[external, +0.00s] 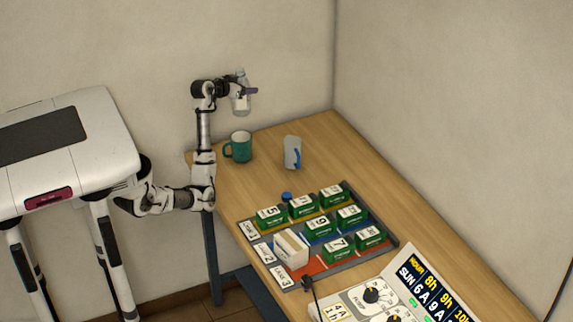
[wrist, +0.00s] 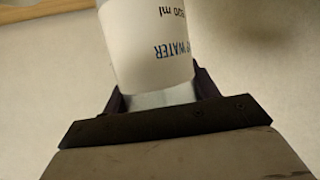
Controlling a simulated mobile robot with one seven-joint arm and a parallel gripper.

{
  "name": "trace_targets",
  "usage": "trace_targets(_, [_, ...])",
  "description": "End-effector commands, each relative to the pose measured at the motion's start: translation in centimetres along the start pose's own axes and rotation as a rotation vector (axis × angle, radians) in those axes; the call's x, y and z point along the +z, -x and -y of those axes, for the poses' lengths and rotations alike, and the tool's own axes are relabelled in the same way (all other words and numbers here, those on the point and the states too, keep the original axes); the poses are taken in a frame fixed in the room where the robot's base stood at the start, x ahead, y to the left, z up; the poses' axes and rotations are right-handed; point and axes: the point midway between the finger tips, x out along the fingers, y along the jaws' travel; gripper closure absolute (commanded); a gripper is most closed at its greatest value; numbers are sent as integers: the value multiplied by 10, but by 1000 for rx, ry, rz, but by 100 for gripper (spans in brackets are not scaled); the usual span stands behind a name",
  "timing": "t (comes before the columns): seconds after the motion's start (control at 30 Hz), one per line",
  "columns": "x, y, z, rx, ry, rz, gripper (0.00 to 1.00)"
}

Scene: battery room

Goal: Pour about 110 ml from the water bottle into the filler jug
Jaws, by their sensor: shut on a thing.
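My gripper (external: 248,91) is shut on the water bottle (external: 240,101) and holds it well above the table, near the back wall. In the wrist view the bottle (wrist: 147,40) is white with dark lettering that reads WATER, upside down in that picture, between the jaws. In the external view the bottle looks clear and close to upright. The filler jug (external: 291,153), pale grey with a blue handle, stands upright on the table, below and to the right of the bottle. The bottle is apart from the jug. The jug's inside and the water level cannot be made out.
A green mug (external: 239,146) stands left of the jug. A grey tray (external: 391,244) with several green batteries and a white box (external: 291,249) lies in front. A blue cap (external: 286,196) is at its back edge. A control panel (external: 407,296) stands at the front right.

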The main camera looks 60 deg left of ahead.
Motion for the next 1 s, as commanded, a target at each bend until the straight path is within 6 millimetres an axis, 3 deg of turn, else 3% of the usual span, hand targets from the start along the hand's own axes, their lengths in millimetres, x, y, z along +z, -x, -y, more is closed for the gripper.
trace_targets(0.2, [-13, -41, -35, 296, -121, 1, 72])
trace_targets(0.4, [-23, -60, -63, 534, -221, -1, 72])
trace_targets(0.63, [-33, -67, -88, 760, -315, -1, 72])
trace_targets(1.0, [-45, -64, -104, 942, -393, -1, 72])
